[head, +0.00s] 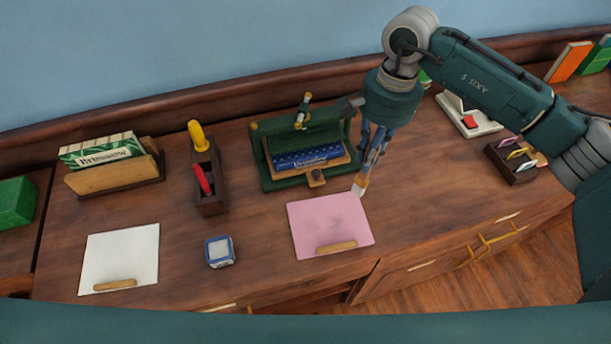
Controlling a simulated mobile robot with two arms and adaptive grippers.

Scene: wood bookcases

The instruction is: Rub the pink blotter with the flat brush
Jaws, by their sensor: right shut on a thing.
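The pink blotter (328,222) lies flat on the wooden desk at the centre, with a wooden bar handle (336,247) near its front edge and a faint darker patch on its surface. My right gripper (368,166) points down just behind the blotter's back right corner. It is shut on the flat brush (361,184), whose pale and orange end shows below the fingers. The brush end is at or just beyond that corner; I cannot tell whether it touches the desk or the blotter. The rest of the brush is hidden by the fingers. My left gripper is not in view.
A green stand (263,172) with a blue box is just left of the gripper. A white blotter (119,258), a small blue-and-white box (219,251), a wooden tool holder (210,178) and a card rack (118,175) stand left. A dark tray (511,163) is right.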

